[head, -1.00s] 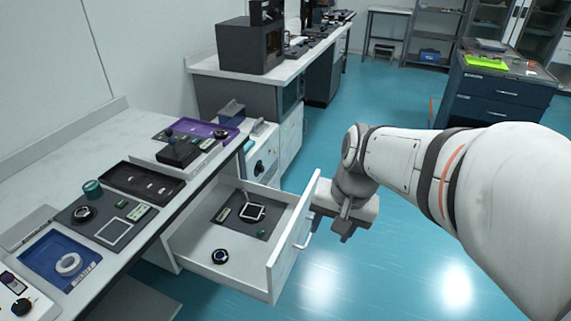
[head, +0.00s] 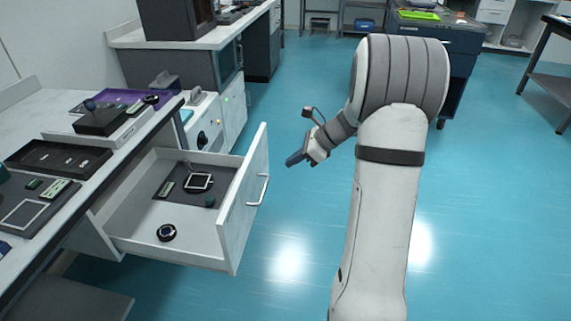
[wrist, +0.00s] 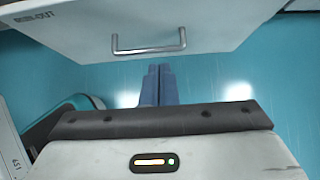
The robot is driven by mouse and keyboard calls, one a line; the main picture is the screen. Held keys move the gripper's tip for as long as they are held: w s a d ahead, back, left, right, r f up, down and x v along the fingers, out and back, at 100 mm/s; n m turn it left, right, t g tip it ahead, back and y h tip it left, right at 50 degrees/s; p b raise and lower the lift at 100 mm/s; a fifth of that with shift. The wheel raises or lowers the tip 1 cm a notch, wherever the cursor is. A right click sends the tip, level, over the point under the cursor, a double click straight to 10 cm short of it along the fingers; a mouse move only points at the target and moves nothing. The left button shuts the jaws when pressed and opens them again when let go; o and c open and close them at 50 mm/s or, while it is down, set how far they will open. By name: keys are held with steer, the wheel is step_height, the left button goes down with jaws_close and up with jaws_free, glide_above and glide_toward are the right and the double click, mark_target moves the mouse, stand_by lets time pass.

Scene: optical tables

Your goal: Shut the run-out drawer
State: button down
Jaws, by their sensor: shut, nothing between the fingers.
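The run-out drawer (head: 190,240) stands pulled out from under the left bench. It holds a dark mat with small parts and a round black item. Its white front with a bar handle (head: 257,190) faces my arm. My gripper (head: 291,161) is shut and empty, to the right of the drawer front and apart from it. In the wrist view the blue fingertips (wrist: 158,70) lie together just below the handle (wrist: 150,46) in the picture, with the lettered drawer front (wrist: 220,20) behind it.
The bench (head: 60,105) on the left carries trays and small instruments. A white cabinet with a dial (head: 203,138) stands beyond the drawer. A dark drawer unit (head: 440,45) is at the back. The blue floor (head: 290,215) between drawer and arm is clear.

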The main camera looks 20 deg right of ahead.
mark_target(253, 177)
steer(key=x, duration=0.3)
steer(key=a+r+b+x, duration=0.1)
steer(key=x, duration=0.3)
steer(key=b+x, duration=0.1)
steer(key=x, duration=0.2)
steer(key=shift+w+a+r, duration=0.15)
steer(key=shift+w+a, duration=0.15)
steer(key=shift+w, duration=0.05)
steer(key=shift+w+a+b, duration=0.2)
steer(key=shift+a+b, duration=0.1)
